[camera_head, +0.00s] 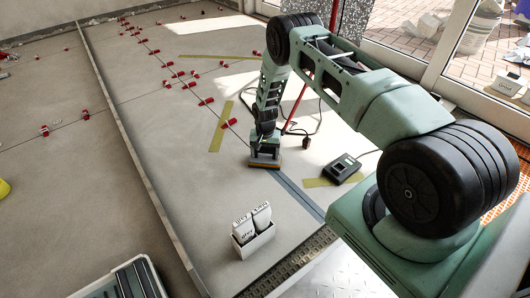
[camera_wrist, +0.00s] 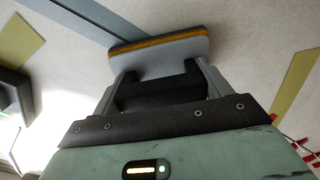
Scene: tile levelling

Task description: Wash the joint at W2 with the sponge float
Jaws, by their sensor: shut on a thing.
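My gripper (camera_head: 265,151) is shut on the sponge float (camera_head: 264,164), low over the tiles in the middle of the head view. In the wrist view my gripper (camera_wrist: 163,78) has a finger at each side of the sponge float (camera_wrist: 160,52), a grey block with a yellow-brown layer along its far edge. A dark grey joint (camera_head: 295,194) runs from the float towards the lower right; it also shows in the wrist view (camera_wrist: 88,14), running up to the float's edge. I cannot tell whether the sponge touches the floor. No W2 mark is readable.
A white box (camera_head: 252,240) with labelled packs stands left of the joint. A black device (camera_head: 342,169) with a cable lies to its right. Yellow tape strips (camera_head: 221,127) and several red levelling clips (camera_head: 188,85) are on the tiles. A tray (camera_head: 125,283) is at lower left.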

